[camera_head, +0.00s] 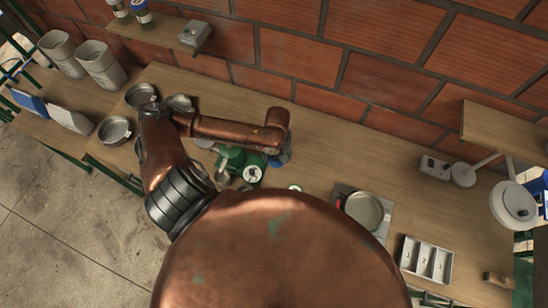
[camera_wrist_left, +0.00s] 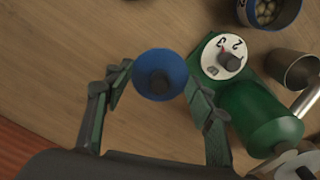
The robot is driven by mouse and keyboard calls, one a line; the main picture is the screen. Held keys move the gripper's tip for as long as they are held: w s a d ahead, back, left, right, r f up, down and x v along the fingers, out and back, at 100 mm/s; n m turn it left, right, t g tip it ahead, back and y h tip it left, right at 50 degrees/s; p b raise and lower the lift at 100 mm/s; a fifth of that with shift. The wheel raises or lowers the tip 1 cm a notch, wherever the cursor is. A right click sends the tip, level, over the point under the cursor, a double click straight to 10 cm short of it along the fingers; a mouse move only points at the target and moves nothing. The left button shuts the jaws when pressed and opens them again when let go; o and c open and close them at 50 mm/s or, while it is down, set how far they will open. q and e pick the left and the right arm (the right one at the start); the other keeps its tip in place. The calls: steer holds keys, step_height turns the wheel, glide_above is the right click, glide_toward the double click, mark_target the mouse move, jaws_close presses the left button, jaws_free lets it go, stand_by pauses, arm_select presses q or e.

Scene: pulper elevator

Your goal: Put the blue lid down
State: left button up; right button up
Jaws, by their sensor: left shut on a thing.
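The blue lid (camera_wrist_left: 176,88) is round with a dark knob at its centre. It sits between the fingertips of my left gripper (camera_wrist_left: 157,88), which is shut on it, over the wooden table. A green machine (camera_wrist_left: 262,118) with a white numbered dial (camera_wrist_left: 223,56) stands just right of the lid in the left wrist view. In the head view, the green machine (camera_head: 232,160) is partly hidden by my arm. Something blue (camera_head: 284,157) shows there beneath my left wrist; I cannot tell whether it is the lid. My right gripper is not in view.
A blue-rimmed container of beans (camera_wrist_left: 268,12) and a metal cup (camera_wrist_left: 294,70) stand near the machine. A round pan (camera_head: 364,210) and a white sectioned tray (camera_head: 426,261) are further right. Metal bowls (camera_head: 114,130) stand at left. Bare table (camera_head: 325,155) lies behind the pan.

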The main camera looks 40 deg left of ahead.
mark_target(274, 154)
arm_select(q)
steer(key=f, duration=0.1)
steer(key=w+a+f, duration=0.1)
steer(key=a+f, duration=0.1)
steer(key=shift+w+a+f, duration=0.2)
steer(key=shift+w+f, duration=0.1)
steer(key=shift+f, duration=0.05)
steer(key=shift+w+a+f, duration=0.1)
steer(key=shift+f, duration=0.1)
step_height(274, 154, down, 3)
steer(key=shift+a+f, duration=0.1)
steer(key=o, duration=0.9)
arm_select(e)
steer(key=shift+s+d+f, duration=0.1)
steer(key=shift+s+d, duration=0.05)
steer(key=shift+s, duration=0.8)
arm_select(q)
step_height(274, 154, up, 11)
steer(key=shift+w+r, duration=0.1)
steer(key=shift+r, duration=0.4)
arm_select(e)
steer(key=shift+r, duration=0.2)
